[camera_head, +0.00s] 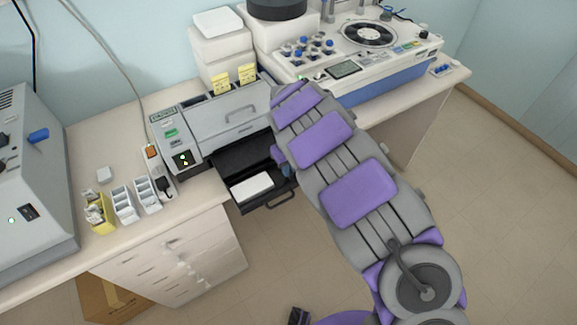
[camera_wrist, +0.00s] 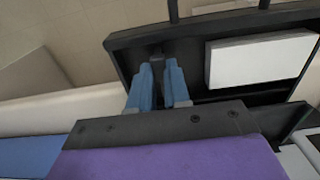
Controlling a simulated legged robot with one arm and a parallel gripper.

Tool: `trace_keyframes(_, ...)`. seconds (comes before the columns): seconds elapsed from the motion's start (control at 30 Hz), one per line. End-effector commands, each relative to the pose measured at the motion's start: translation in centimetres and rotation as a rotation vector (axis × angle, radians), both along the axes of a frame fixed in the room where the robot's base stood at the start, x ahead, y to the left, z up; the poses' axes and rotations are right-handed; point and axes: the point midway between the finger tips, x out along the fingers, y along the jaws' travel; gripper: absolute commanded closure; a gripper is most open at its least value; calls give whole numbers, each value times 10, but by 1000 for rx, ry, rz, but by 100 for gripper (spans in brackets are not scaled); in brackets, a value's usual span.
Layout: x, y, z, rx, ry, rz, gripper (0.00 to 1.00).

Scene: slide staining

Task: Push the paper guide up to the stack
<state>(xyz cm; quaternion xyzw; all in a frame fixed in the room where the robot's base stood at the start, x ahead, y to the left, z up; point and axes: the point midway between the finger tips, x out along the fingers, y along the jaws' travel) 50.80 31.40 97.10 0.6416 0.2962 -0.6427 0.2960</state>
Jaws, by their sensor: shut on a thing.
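A black paper tray (camera_head: 289,188) is pulled out of the grey printer (camera_head: 225,115). A white paper stack (camera_head: 252,186) lies in it; it also shows in the wrist view (camera_wrist: 262,60). My gripper (camera_wrist: 159,70) has its two blue fingers down in the tray, to the left of the stack in the wrist view. They are close together on a small dark piece, the paper guide (camera_wrist: 157,54), which is mostly hidden by the fingers. A gap of dark tray floor lies between the guide and the stack.
The tray's handle (camera_head: 277,200) sticks out over the counter's front edge, above the floor. Small racks (camera_head: 123,203) and a yellow box (camera_head: 97,212) stand left of the printer. A staining machine (camera_head: 352,55) stands to the right, behind my arm.

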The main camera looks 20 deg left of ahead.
Motion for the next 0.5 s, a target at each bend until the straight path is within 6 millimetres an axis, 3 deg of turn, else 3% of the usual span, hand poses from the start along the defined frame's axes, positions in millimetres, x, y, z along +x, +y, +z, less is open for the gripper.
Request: trace_keyframes(0.5,-7,7,1,0,0,3,100)
